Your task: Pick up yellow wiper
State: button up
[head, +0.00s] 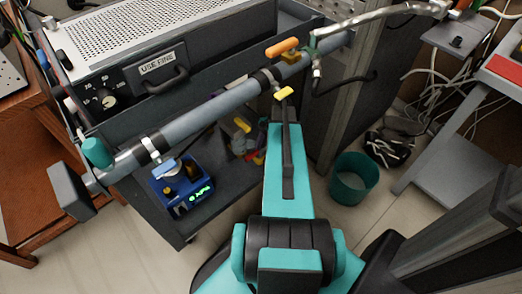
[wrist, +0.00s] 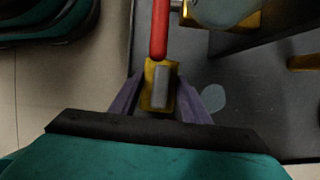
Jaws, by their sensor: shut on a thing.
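The yellow wiper (wrist: 147,90) shows in the wrist view as a yellow block with a grey middle, and a red rod (wrist: 159,30) runs up from it. My gripper (wrist: 160,92) has its two purple-grey fingers closed on either side of the yellow block. In the head view my teal arm reaches forward over the cart's lower shelf. Yellow, purple and red parts (head: 243,143) show beside it there; which of them is the wiper is hard to tell, and the arm hides part of that area.
A blue device (head: 186,190) with a green display stands on the lower shelf, left of my arm. A long grey pipe (head: 215,110) crosses above the shelf. A teal bin (head: 352,180) stands on the floor at right. A grey-blue rounded thing (wrist: 222,10) is near the red rod.

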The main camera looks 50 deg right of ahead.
jog(key=s+a+p, duration=0.1)
jog(key=s+a, duration=0.1)
jog(key=s, duration=0.4)
jog(key=s+a+r+p, duration=0.1)
jog(key=s+a, duration=0.2)
jog(key=s, duration=0.4)
jog(key=shift+r, duration=0.15)
jog(key=shift+s, duration=0.25)
dwell(0.6)
